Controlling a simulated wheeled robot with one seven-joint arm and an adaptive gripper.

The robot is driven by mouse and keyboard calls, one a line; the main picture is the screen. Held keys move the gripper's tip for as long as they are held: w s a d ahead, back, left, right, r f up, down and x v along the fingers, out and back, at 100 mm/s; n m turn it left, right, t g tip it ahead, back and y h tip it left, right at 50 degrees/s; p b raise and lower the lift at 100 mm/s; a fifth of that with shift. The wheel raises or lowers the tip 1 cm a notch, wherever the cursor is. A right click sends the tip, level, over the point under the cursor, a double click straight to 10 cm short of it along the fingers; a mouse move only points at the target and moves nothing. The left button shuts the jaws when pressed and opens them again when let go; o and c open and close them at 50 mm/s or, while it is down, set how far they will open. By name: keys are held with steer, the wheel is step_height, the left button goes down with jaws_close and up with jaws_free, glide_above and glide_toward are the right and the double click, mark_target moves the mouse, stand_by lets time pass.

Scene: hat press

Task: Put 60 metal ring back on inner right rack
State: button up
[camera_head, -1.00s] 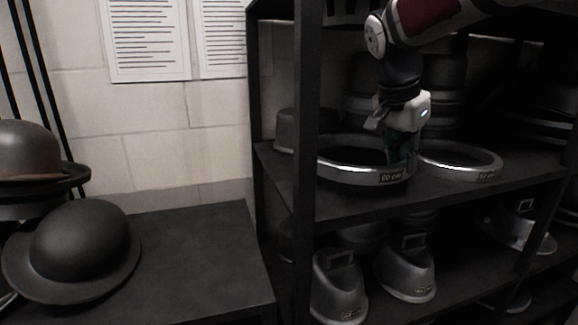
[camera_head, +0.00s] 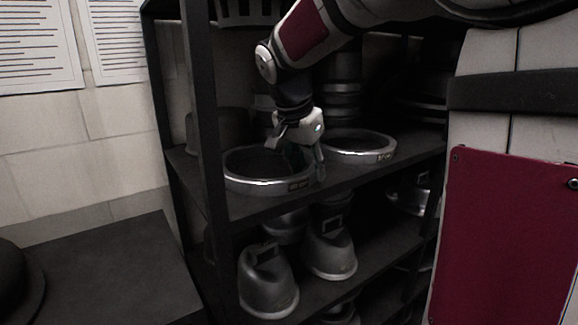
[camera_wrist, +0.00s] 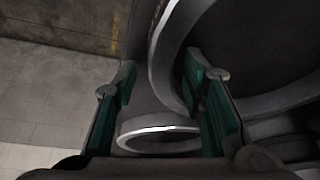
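Two metal rings lie flat side by side on a dark rack shelf. The left ring (camera_head: 240,185) has a small label on its front right rim; the lettering is too small to read surely. The right ring (camera_head: 360,158) also has a label. My gripper (camera_head: 301,163) is at the right side of the left ring, its fingers spread. In the wrist view my gripper (camera_wrist: 165,92) shows two green-padded fingers wide apart. A large ring wall (camera_wrist: 162,60) passes between them, apparently not clamped. A smaller-looking ring (camera_wrist: 130,138) shows beyond.
The rack post (camera_head: 203,130) stands left of the rings. Dark hat blocks stand behind them. Metal hat forms (camera_head: 268,282) sit on the shelf below. A dark table (camera_head: 105,270) is at the left, and a red panel (camera_head: 505,235) at the right.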

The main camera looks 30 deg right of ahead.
steer(key=b+v, duration=0.1)
steer(key=v, duration=0.5)
steer(key=shift+a+r, duration=0.1)
steer(key=shift+r, duration=0.2)
steer(key=shift+a+r, duration=0.1)
steer(key=shift+r, duration=0.2)
steer(key=shift+s+a+r, duration=0.15)
steer(key=shift+s+a, duration=0.1)
steer(key=shift+a, duration=0.05)
steer(key=s+a+f+n+t+y, duration=0.2)
steer(key=s+a+f+n, duration=0.3)
steer(key=s+a+n, duration=0.1)
steer(key=s+a+f+n+t+y, duration=0.1)
steer(key=s+a+f+n, duration=0.4)
steer(key=s, duration=0.6)
steer(key=a+n+y, duration=0.1)
steer(key=a+n, duration=0.1)
steer(key=n, duration=0.1)
steer(key=shift+a+t, duration=0.25)
steer(key=shift+t, duration=0.15)
steer(key=shift+s+f, duration=0.1)
steer(key=shift+s, duration=0.05)
steer(key=shift+w+f+b, duration=0.85)
steer(key=shift+w+b, duration=0.05)
steer(key=shift+b, duration=0.05)
